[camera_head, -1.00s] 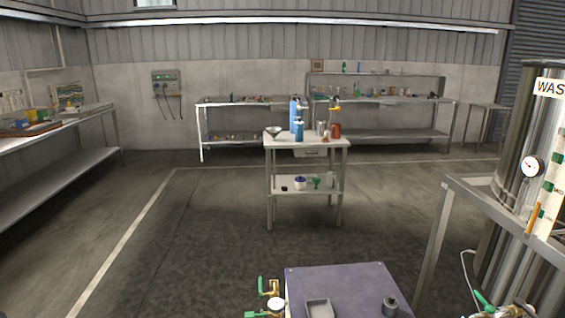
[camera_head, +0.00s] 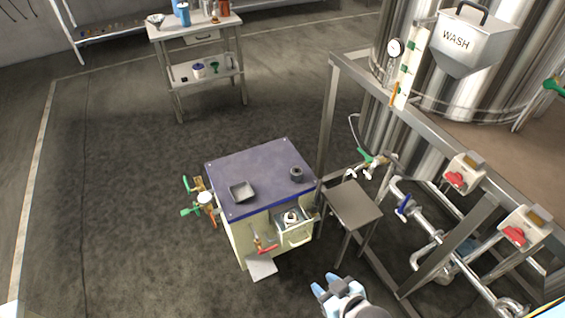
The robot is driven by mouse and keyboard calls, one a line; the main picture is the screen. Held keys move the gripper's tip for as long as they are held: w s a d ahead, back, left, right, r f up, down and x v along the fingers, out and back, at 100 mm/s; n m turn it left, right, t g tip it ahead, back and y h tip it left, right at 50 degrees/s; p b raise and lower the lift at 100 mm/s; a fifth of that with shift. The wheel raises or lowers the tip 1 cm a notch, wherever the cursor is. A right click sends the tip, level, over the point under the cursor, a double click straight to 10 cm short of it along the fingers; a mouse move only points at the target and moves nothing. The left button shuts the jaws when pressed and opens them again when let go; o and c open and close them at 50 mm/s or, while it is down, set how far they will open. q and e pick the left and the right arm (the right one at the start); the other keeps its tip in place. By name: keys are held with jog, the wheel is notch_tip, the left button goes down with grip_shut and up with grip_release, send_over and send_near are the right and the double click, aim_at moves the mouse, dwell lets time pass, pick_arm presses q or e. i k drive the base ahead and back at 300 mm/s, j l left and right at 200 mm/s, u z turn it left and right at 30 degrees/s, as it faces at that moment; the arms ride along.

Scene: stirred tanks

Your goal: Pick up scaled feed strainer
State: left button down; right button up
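I cannot clearly make out which thing is the scaled feed strainer. A small white and dark round part (camera_head: 290,217) sits in an open drawer-like box (camera_head: 299,238) on the front of the cabinet (camera_head: 240,236); it is too small to name surely. A dark round fitting (camera_head: 297,174) and a shallow grey tray (camera_head: 242,190) are on the cabinet's purple-blue top. My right gripper (camera_head: 324,285) is at the bottom, in front of the cabinet and apart from it. Its two pale blue fingertips are spread, with nothing seen between them. My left gripper does not show.
A small grey stand (camera_head: 354,204) is right of the cabinet. Steel frame, pipes and valves (camera_head: 430,228) fill the right, below a tank with a WASH hopper (camera_head: 464,42). Green-handled valves (camera_head: 198,198) stick out left of the cabinet. The left floor is clear; a cart (camera_head: 205,75) stands behind.

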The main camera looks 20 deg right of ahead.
aim_at(290, 217)
jog(key=z, duration=0.7)
